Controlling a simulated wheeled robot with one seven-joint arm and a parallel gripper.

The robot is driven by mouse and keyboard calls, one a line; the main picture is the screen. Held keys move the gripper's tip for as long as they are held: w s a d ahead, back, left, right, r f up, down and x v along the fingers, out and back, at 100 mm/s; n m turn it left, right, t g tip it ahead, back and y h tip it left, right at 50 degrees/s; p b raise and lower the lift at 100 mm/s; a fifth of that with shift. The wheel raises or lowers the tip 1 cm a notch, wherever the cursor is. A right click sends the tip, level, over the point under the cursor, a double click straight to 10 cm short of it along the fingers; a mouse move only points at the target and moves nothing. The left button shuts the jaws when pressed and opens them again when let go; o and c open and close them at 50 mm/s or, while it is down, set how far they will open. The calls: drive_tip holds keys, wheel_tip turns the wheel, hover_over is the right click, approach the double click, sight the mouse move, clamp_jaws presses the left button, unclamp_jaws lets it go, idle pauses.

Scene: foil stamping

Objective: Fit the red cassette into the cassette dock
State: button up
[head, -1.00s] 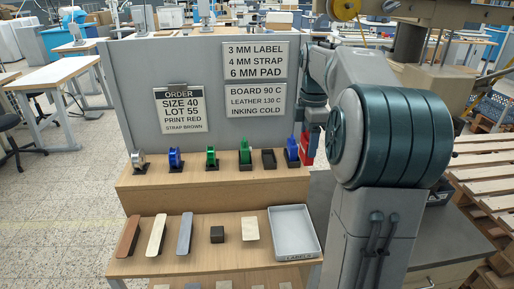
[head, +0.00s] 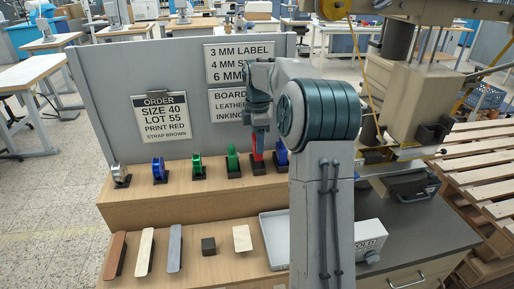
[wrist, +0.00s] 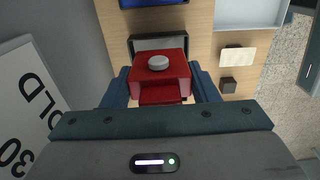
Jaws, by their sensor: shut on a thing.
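My gripper (head: 259,134) is shut on the red cassette (head: 257,148), upright above the row of holders on the raised wooden shelf. In the wrist view the red cassette (wrist: 172,66), with a round grey knob on its face, sits between my two fingers (wrist: 160,88). A black holder (head: 259,168) stands below the cassette with none in it; its dark frame (wrist: 158,43) shows just beyond the cassette in the wrist view. I cannot tell whether they touch. I cannot pick out with certainty which part is the cassette dock.
A blue cassette (head: 281,156) stands close to the right, a green one (head: 232,160) to the left. A grey tray (head: 272,240), partly behind my arm, and several pads lie on the lower shelf. A sign board (head: 190,90) rises behind. A press (head: 415,100) stands at right.

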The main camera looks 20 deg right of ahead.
sight(257, 157)
drive_tip(key=shift+w+f+p, duration=0.1)
drive_tip(key=shift+f+p, duration=0.2)
drive_tip(key=shift+f, duration=1.8)
drive_tip(key=shift+f, duration=0.15)
drive_tip(key=o, duration=1.1)
